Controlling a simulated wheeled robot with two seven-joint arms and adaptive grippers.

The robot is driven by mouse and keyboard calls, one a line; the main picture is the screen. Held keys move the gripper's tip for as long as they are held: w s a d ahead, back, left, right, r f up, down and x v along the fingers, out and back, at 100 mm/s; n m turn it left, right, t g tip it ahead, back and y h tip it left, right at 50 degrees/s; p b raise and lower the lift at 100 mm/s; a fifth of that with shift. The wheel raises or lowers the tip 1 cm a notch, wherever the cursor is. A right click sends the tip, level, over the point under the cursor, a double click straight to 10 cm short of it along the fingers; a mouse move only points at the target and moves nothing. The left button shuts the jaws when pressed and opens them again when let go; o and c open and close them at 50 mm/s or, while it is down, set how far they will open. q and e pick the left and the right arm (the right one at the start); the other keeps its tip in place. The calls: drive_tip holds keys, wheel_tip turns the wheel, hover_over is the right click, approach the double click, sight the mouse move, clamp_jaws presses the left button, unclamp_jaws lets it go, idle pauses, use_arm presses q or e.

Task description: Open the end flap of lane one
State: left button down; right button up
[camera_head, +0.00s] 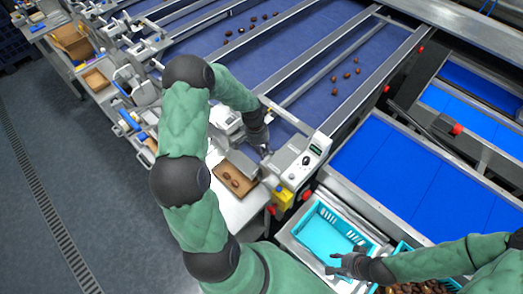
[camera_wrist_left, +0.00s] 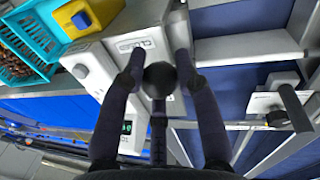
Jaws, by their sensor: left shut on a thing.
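My left gripper (camera_head: 265,150) is at the end of the nearest blue lane (camera_head: 350,75), beside the control box (camera_head: 307,160). In the left wrist view, its two fingers (camera_wrist_left: 160,58) stand on either side of a round black knob (camera_wrist_left: 158,80) and are shut on it. The knob is in front of a pale plate with dark lettering (camera_wrist_left: 135,45), too blurred to read surely. The end flap itself is largely hidden by my arm and gripper in the head view.
Several dates (camera_head: 345,77) lie on the lane. A brown tray (camera_head: 236,180) with dates stands left of the control box. A yellow box (camera_head: 283,196) is below it. The turquoise crate (camera_head: 312,222) and a crate of dates (camera_head: 405,252) are at the front right.

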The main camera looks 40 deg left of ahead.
use_arm(q)
drive_tip(key=shift+w+d+r+g+b, duration=0.1)
drive_tip(key=shift+w+r+g+b, duration=0.25)
drive_tip(key=shift+w+g, duration=0.5)
drive_tip(key=shift+w+d+r+g+b, duration=0.1)
drive_tip(key=shift+w+r+g+b, duration=0.15)
drive_tip(key=shift+w+g, duration=0.35)
drive_tip(key=shift+w+r+g+b, duration=0.15)
drive_tip(key=shift+w+g+b, duration=0.05)
drive_tip(key=shift+w+g, duration=0.4)
drive_tip(key=w+f+g+b, duration=0.1)
drive_tip(key=w+g+b, duration=0.1)
drive_tip(key=w+b, duration=0.4)
drive_tip(key=w+d, duration=0.1)
drive_tip(key=w, duration=0.3)
drive_tip(key=shift+f+n+b, duration=0.3)
drive_tip(key=shift+b, duration=0.05)
drive_tip(key=c, duration=0.9)
unclamp_jaws()
drive_tip(key=shift+w, duration=0.1)
